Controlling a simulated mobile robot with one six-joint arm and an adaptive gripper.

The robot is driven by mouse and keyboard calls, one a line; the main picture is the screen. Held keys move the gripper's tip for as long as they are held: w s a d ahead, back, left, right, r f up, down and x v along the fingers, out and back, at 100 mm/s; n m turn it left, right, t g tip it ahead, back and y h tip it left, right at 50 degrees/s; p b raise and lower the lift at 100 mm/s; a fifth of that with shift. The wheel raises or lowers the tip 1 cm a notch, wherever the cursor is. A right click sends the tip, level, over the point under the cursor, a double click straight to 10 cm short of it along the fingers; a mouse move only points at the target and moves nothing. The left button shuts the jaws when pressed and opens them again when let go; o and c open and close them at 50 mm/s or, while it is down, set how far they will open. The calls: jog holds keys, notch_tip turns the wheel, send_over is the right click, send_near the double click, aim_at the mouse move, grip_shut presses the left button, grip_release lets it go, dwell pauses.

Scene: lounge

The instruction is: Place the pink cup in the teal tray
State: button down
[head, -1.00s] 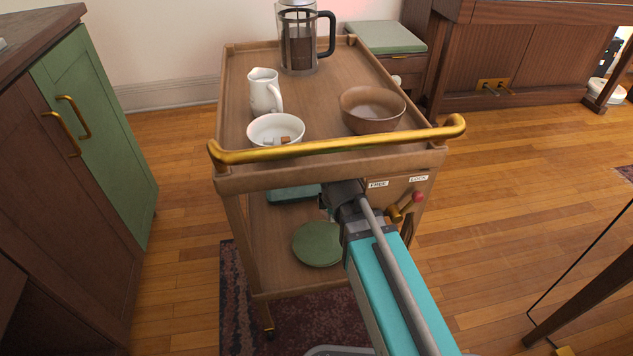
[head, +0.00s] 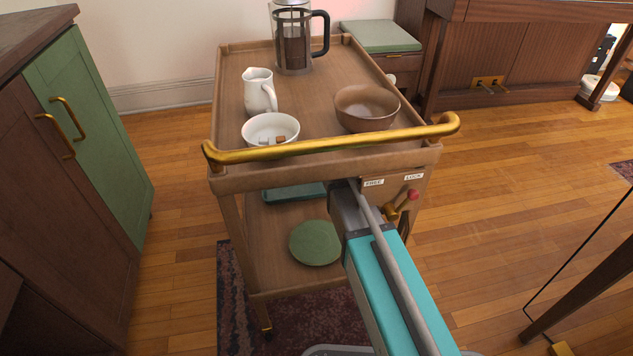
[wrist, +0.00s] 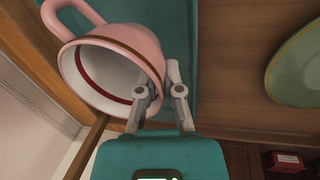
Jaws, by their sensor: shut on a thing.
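The pink cup (wrist: 140,40) fills the upper left of the wrist view, tipped so that its white inside with a red band shows. My gripper (wrist: 158,82) is shut on the cup's rim at its right side. The teal tray (wrist: 184,60) lies behind the cup in that view; I cannot tell whether the cup touches it. In the head view, part of the teal tray (head: 292,193) shows on the cart's lower shelf. There, my gripper and the cup are hidden beneath the cart's top.
A green plate (head: 315,243) lies on the lower shelf (head: 268,250), near the tray. Above are the cart's brass handle (head: 330,143), a white bowl (head: 258,127), a brown bowl (head: 366,115), a pitcher (head: 257,95) and a coffee press (head: 291,45). A lever (head: 402,203) juts out beside my arm.

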jog(key=shift+w+f, duration=0.1)
dwell(0.3)
jog(key=shift+s+b+x, duration=0.2)
jog(key=shift+b+x, duration=0.65)
jog(key=shift+b, duration=0.05)
jog(key=shift+s+b+x, duration=0.15)
jog(key=shift+b+x, duration=0.65)
jog(key=shift+b, duration=0.1)
jog(key=shift+f, duration=0.25)
jog(key=c, duration=0.8)
grip_release()
jog(key=shift+d+r, duration=0.1)
jog(key=shift+r, duration=0.1)
jog(key=p+v, duration=0.7)
jog(key=shift+r, duration=0.3)
jog(key=shift+s, duration=0.1)
